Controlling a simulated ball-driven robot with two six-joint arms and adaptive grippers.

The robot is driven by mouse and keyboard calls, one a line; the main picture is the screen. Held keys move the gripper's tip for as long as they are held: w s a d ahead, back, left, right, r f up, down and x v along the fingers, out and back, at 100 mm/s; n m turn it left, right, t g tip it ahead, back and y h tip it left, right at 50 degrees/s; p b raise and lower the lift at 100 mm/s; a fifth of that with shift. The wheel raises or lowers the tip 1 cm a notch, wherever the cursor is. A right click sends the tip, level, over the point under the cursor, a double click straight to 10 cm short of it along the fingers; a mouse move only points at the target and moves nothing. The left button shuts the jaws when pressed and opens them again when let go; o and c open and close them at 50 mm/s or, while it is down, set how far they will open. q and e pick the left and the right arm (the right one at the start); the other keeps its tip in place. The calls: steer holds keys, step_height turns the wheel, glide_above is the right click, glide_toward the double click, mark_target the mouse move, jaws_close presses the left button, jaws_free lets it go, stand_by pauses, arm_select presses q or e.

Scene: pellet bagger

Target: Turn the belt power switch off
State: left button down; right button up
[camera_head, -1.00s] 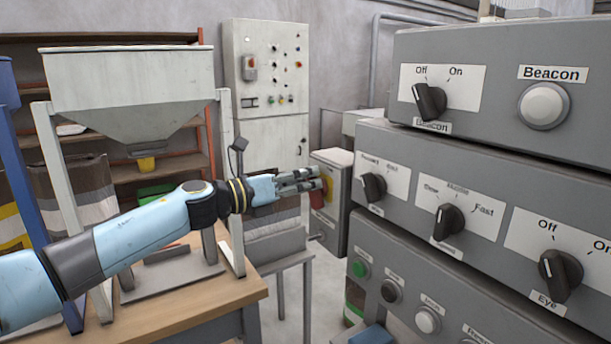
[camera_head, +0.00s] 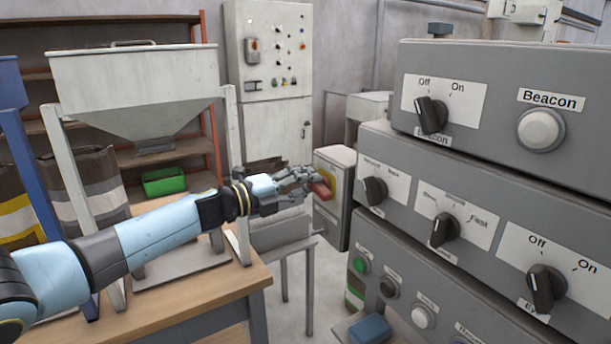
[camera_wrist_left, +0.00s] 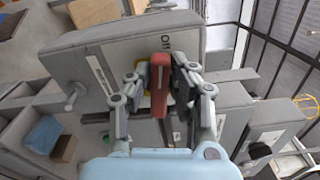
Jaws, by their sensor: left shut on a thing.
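The belt power switch has a red handle (camera_wrist_left: 159,88) on a yellow backing, on the face of a grey box (camera_wrist_left: 110,60) in the left wrist view. Lettering that seems to read "Off" shows beside it. My left gripper (camera_wrist_left: 160,95) is shut on the red handle, with a finger on each side. In the head view the left gripper (camera_head: 316,182) reaches the face of the same grey box (camera_head: 333,220), and the red handle (camera_head: 322,190) shows at its fingertips. The handle's exact setting is hard to tell. My right gripper is not in view.
Stacked grey control panels with black knobs (camera_head: 431,115) fill the right side. A white hopper (camera_head: 135,90) on a stand and a wooden table (camera_head: 190,300) are at the left. A blue block (camera_head: 369,329) lies below the panels.

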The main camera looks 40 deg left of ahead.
arm_select(q)
steer(key=shift+n+p, duration=0.4)
steer(key=shift+n, duration=0.7)
steer(key=shift+f, duration=0.1)
steer(key=c, duration=1.2)
jaws_free()
steer(key=shift+w+d+f, duration=0.1)
steer(key=shift+w, duration=0.05)
steer(key=v, duration=1.2)
